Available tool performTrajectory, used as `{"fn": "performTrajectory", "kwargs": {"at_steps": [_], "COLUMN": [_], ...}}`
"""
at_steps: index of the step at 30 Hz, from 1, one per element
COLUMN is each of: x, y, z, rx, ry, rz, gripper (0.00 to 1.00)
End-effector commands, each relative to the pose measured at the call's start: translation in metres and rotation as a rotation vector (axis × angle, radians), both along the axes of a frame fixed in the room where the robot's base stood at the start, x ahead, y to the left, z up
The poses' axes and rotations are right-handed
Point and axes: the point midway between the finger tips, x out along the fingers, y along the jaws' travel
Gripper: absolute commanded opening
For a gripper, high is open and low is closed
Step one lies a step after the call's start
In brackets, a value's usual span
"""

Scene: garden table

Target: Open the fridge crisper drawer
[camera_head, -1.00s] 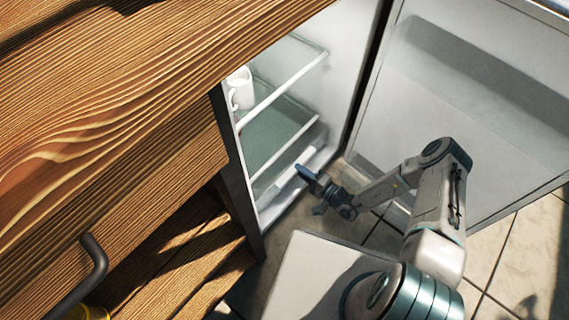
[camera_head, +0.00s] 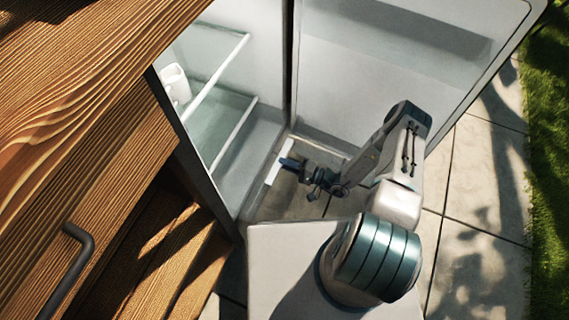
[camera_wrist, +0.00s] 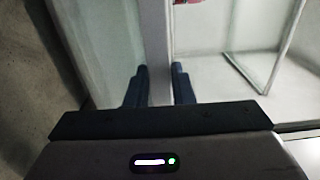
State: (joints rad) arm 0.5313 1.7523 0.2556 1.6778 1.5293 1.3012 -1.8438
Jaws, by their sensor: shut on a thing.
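The open fridge (camera_head: 262,52) stands in the middle of the head view, with its lower part facing me. The crisper drawer's white front bar (camera_head: 272,176) shows low at the fridge's mouth and stands forward of the shelf edges. How far the drawer is out is hard to tell. My gripper (camera_head: 284,163) is shut on this bar. In the wrist view my fingers (camera_wrist: 158,88) sit on either side of a pale bar (camera_wrist: 157,45), with a clear-walled space to its right. The drawer's inside is partly hidden by my arm.
The fridge door (camera_head: 385,75) is swung wide at the right, close behind my arm. Glass shelves (camera_head: 215,125) hold a white mug (camera_head: 175,84). A wooden counter (camera_head: 75,85) with a dark handle (camera_head: 75,262) fills the left. Paved floor (camera_head: 475,210) is free at right.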

Motion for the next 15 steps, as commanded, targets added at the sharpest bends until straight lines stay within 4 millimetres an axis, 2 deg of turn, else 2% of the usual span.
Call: {"fn": "performTrajectory", "kwargs": {"at_steps": [1,2,3,11,15], "x": [-0.0013,-0.0013,-0.0012,-0.0004,-0.0026], "y": [-0.0015,-0.0015,-0.0013,-0.0004,-0.0065], "z": [-0.0056,-0.0056,-0.0055,-0.0028,-0.0013], "rx": [-0.014,-0.014,-0.013,-0.008,-0.007], "ry": [0.006,0.006,0.005,0.003,0.002], "rz": [0.001,0.001,0.001,0.001,-0.002], "gripper": [0.00,0.27,0.38,0.40,0.40]}}
